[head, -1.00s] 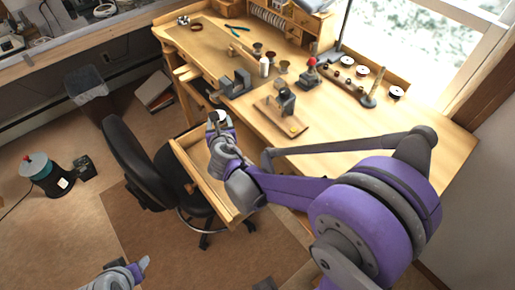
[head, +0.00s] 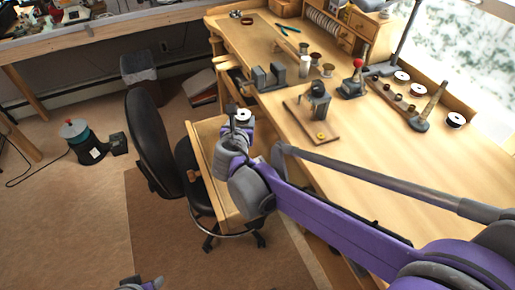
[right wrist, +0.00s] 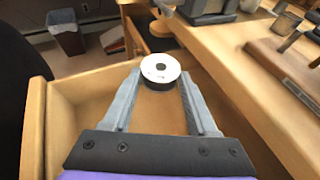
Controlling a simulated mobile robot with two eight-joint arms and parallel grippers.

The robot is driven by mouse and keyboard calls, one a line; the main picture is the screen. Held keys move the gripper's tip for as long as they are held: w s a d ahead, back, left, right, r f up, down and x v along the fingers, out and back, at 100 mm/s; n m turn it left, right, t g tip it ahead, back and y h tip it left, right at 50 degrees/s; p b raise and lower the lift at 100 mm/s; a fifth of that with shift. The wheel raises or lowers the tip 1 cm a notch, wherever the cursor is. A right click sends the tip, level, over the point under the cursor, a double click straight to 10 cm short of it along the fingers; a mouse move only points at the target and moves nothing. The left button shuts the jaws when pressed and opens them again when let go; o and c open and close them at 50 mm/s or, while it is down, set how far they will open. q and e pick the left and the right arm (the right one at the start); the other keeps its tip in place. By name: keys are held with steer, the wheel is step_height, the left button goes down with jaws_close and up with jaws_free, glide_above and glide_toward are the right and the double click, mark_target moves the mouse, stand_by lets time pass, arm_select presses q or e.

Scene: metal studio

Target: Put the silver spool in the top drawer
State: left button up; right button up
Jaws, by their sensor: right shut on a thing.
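The spool (head: 243,115) has a pale, whitish top with a small centre hole and a dark side. It also shows in the right wrist view (right wrist: 160,67). My right gripper (right wrist: 160,80) is shut on it, one finger on each side, and holds it upright over the far part of the open drawer. The drawer (head: 196,160) is light wood, pulled out from the desk beside the chair; its floor (right wrist: 100,115) looks bare where visible. My arm hides part of the drawer. My left gripper (head: 143,284) shows only partly at the bottom edge; its jaws are unclear.
The wooden desk (head: 400,180) lies right of the drawer, its edge close to my right gripper. It carries a small vise on a board (head: 316,108) and other white-topped spools (head: 402,76). A black chair (head: 152,145) stands left of the drawer.

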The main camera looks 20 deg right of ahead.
steer(key=shift+f+b, duration=0.75)
steer(key=shift+f, duration=2.85)
steer(key=shift+f, duration=0.2)
steer(key=o, duration=1.4)
steer(key=shift+c, duration=0.2)
steer(key=shift+r, duration=0.1)
steer(key=shift+s+r, duration=0.15)
steer(key=shift+r, duration=0.05)
steer(key=p+v, duration=0.2)
steer(key=v, duration=0.9)
steer(key=shift+s+a+r, duration=0.15)
steer(key=shift+s+r, duration=0.05)
steer(key=shift+s, duration=0.05)
